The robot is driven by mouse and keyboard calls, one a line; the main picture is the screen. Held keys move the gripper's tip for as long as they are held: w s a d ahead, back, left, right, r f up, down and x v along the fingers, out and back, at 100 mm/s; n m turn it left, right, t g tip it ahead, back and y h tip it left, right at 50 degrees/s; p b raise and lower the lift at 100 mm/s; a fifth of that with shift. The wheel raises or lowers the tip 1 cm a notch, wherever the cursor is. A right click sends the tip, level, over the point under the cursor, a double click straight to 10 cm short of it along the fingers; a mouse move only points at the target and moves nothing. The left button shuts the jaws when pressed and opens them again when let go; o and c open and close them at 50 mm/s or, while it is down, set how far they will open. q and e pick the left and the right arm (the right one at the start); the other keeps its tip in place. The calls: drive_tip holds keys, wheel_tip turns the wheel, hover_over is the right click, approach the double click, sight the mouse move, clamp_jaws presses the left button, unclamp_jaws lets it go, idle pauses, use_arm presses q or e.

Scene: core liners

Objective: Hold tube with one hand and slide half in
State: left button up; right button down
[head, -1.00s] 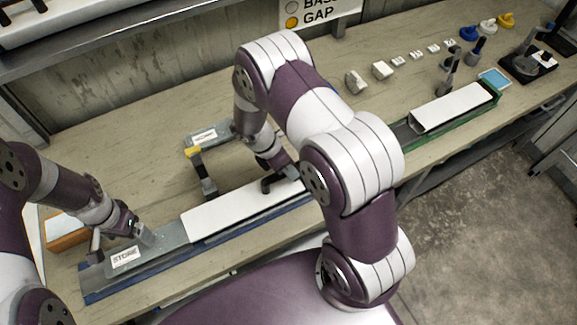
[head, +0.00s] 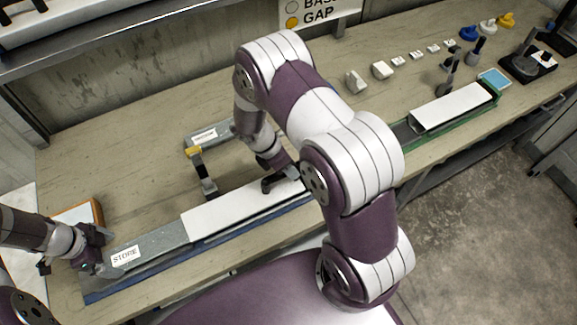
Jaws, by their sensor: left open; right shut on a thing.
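A grey tube (head: 160,242) with a STORE label lies along a long blue rail at the front left of the bench. A long white half (head: 225,213) lies in line with it, its left end meeting the tube's right end; I cannot tell how far it is inside. My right gripper (head: 283,185) is shut on the white half near its right part; my forearm hides the half's far end. My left gripper (head: 92,262) is open at the tube's left end, beyond the label; I cannot tell if it touches.
Behind the tube are a yellow-topped stand (head: 203,175) and a small grey labelled piece (head: 208,134). A green rail (head: 452,122) with another white half (head: 452,107) lies at right. Small white blocks line the back. An orange-edged tray (head: 97,212) is at left.

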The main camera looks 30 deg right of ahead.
sight(121, 258)
use_arm(q)
drive_tip(key=shift+f, duration=1.75)
drive_tip(key=shift+d+f, duration=0.15)
drive_tip(key=shift+f, duration=0.45)
drive_tip(key=c, duration=0.8)
drive_tip(key=shift+c, duration=0.2)
drive_tip(key=shift+d, duration=4.2)
drive_tip(key=shift+d, duration=0.35)
drive_tip(key=shift+d+r, duration=0.1)
drive_tip(key=shift+d, duration=2.3)
